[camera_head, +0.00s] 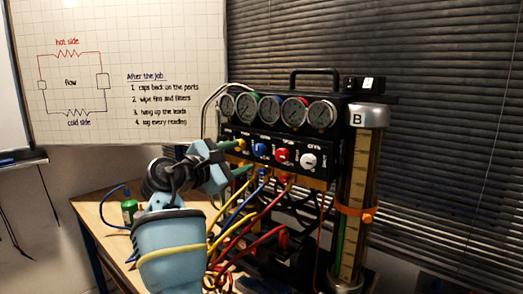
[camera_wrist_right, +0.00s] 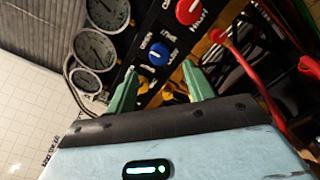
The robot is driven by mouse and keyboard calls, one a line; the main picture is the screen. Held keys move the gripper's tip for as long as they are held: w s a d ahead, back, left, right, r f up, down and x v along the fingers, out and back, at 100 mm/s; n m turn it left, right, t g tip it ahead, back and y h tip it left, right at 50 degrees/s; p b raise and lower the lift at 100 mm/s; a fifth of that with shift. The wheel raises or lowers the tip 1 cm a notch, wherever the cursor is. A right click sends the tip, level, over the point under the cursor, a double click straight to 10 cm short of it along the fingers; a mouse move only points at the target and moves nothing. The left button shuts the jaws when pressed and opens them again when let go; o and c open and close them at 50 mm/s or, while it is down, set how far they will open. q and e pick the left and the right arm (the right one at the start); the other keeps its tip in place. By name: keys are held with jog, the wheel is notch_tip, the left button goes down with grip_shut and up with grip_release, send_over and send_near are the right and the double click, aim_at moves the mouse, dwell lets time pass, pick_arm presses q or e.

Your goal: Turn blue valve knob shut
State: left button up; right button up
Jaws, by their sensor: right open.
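The blue valve knob (camera_head: 260,149) is on the black front panel of the gauge rig, between a yellow knob (camera_head: 240,145) and a red knob (camera_head: 282,155). My right gripper (camera_head: 239,156) is in front of the panel, its green fingers pointing at the knobs. In the right wrist view the blue knob (camera_wrist_right: 158,53) shows just beyond the gap between the two open fingertips (camera_wrist_right: 160,68). Nothing is held between the fingers. I cannot tell whether a fingertip touches the panel. My left gripper is out of view.
A white knob (camera_head: 308,160) sits at the panel's right, below several gauges (camera_head: 270,109). Yellow, blue and red hoses (camera_head: 243,228) hang below the panel. A clear cylinder (camera_head: 352,225) marked B stands at the right. A green can (camera_head: 129,211) stands on the wooden table (camera_head: 105,206).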

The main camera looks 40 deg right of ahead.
aim_at(257, 151)
jog(key=d, duration=0.6)
jog(key=shift+w+d+r+p, duration=0.1)
jog(key=shift+w+p, duration=0.15)
jog(key=shift+p, duration=0.15)
jog(key=shift+w+d, duration=0.1)
jog(key=shift+d, duration=0.65)
jog(key=shift+c, duration=0.2)
jog(key=c, duration=0.9)
